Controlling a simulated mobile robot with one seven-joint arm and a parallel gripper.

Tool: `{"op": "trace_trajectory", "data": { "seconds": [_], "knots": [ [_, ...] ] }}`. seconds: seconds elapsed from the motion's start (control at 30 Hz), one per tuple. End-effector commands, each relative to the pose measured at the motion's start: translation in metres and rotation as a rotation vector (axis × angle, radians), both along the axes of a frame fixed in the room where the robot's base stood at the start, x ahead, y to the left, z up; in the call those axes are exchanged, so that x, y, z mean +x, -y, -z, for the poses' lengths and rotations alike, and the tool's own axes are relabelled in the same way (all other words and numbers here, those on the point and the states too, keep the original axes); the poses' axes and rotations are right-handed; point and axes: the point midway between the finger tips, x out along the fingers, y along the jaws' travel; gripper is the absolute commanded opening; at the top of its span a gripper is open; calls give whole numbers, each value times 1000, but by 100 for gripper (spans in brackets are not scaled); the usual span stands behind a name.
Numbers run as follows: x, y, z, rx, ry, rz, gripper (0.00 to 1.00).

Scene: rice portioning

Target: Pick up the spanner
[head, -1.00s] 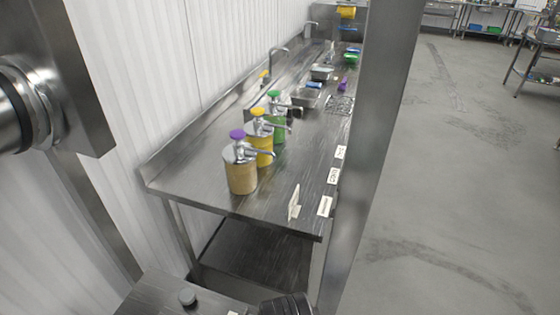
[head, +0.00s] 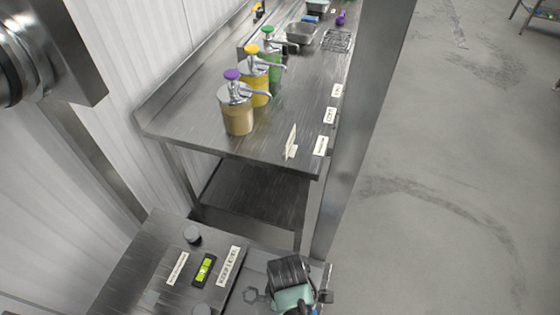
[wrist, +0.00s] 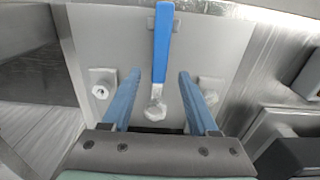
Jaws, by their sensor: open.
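The spanner (wrist: 163,45) shows in the wrist view, with a flat blue handle and a silver head at its lower end. It lies against a light grey panel (wrist: 205,45), with a small bracket behind the handle near the top. My gripper (wrist: 160,74) is open, its two blue fingers pointing toward the panel, one on each side of the spanner, with visible gaps. In the head view my gripper (head: 293,298) is at the bottom edge, over a metal surface. Its fingers are mostly hidden there, and I cannot make out the spanner.
A metal unit (head: 165,255) with knobs and a yellow-green display (head: 204,269) is beside my gripper. A counter (head: 190,125) with several pump dispensers stands beyond.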

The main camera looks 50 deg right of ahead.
Motion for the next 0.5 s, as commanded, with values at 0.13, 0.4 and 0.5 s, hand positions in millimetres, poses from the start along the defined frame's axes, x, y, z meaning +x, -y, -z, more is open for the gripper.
{"op": "trace_trajectory", "data": {
  "seconds": [0.13, 0.4, 0.5],
  "knots": [
    [0, 0, 14, -1, 0, 0, 60],
    [1, 0, 17, -1, 2, -1, 60],
    [1, 0, 17, -1, 2, -1, 46]
  ]
}}
